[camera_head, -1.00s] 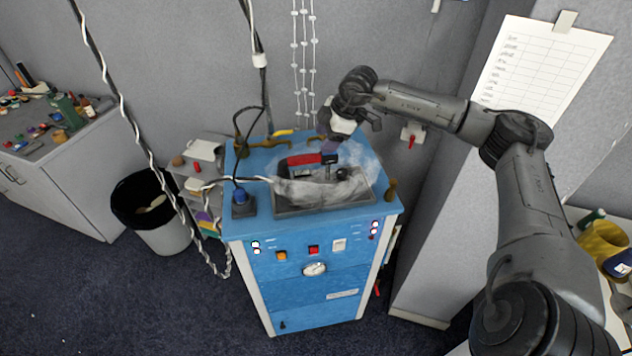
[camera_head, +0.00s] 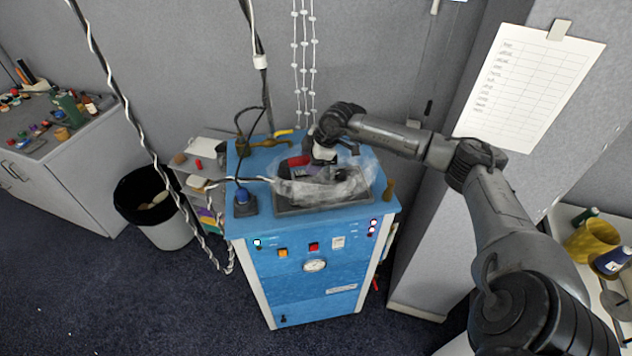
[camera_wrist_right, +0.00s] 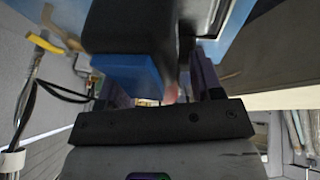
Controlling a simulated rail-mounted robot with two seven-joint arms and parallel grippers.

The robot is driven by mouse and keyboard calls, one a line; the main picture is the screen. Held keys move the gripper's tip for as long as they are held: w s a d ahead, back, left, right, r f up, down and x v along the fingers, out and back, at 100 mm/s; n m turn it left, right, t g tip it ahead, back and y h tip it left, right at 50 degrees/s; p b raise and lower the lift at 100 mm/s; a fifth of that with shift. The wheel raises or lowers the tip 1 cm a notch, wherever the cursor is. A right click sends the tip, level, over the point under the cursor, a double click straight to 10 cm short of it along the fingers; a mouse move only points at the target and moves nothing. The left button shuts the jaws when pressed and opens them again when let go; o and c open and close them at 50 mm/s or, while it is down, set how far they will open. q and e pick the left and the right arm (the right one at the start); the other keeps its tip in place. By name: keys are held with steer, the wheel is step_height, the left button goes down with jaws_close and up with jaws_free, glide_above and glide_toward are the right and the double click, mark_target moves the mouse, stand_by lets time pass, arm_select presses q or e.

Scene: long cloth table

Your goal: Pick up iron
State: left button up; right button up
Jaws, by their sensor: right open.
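The iron (camera_head: 299,160), with a red part on top, sits in the dark tray (camera_head: 318,208) on top of the blue steam machine. Whitish steam or a translucent haze covers much of it. My right gripper (camera_head: 324,158) is right over the iron and hides part of it. In the right wrist view the two purple fingers (camera_wrist_right: 165,80) stand apart. My left gripper is not in view.
The blue machine (camera_head: 305,270) stands on dark carpet by a grey wall. Hanging cords (camera_head: 120,90) run down at its left. A brass-coloured fitting (camera_head: 389,191) stands at its right corner. A bin (camera_head: 160,215) and a grey cabinet (camera_head: 60,175) are at left.

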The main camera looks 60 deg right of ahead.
steer(key=shift+c, duration=0.3)
jaws_close()
steer(key=shift+r, duration=0.15)
stand_by(0.3)
